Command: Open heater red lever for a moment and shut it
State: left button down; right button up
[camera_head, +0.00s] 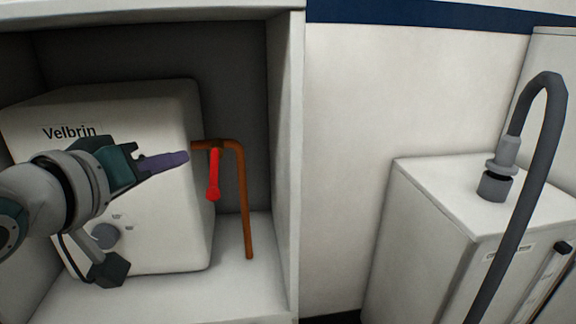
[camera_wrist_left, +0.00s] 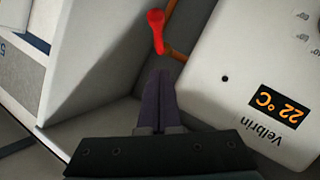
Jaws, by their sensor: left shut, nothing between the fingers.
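The heater (camera_head: 165,115) is a white box marked "Velbrin" inside an open cabinet. In the left wrist view the heater (camera_wrist_left: 235,65) shows a display reading 22 °C. A copper pipe (camera_head: 247,205) leaves its right side and bends down. The red lever (camera_head: 213,178) hangs downward from a valve on that pipe. It also shows in the left wrist view (camera_wrist_left: 156,30), beyond my fingertips. My left gripper (camera_head: 186,157) is shut and empty, in front of the heater and left of the lever, apparently apart from it. My right gripper is not in view.
The cabinet's right wall (camera_head: 287,160) stands close to the right of the pipe. The heater has a grey knob (camera_head: 105,235) low on its front. Outside, at right, a white cabinet (camera_head: 425,205) carries a thick grey hose (camera_head: 535,165).

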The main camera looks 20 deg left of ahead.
pick_arm(q)
jog(key=shift+w+d+f+b, duration=0.25)
jog(key=shift+w+d+f, duration=0.05)
jog(key=shift+w+f, duration=0.55)
jog(key=shift+w+d+f+b, duration=0.2)
jog(key=shift+w+d+f, duration=0.05)
jog(key=shift+w+f, duration=0.6)
jog(key=shift+s, duration=0.1)
jog(key=w+a+f+m+t+h+b, duration=0.2)
jog(key=f+m+t+b, duration=0.6)
jog(key=b, duration=2.6)
jog(key=shift+w+a+f+m+t+h+b, duration=0.3)
jog(key=shift+w+t+h, duration=0.55)
jog(key=shift+t, duration=1.35)
jog(key=shift+d+f, duration=0.1)
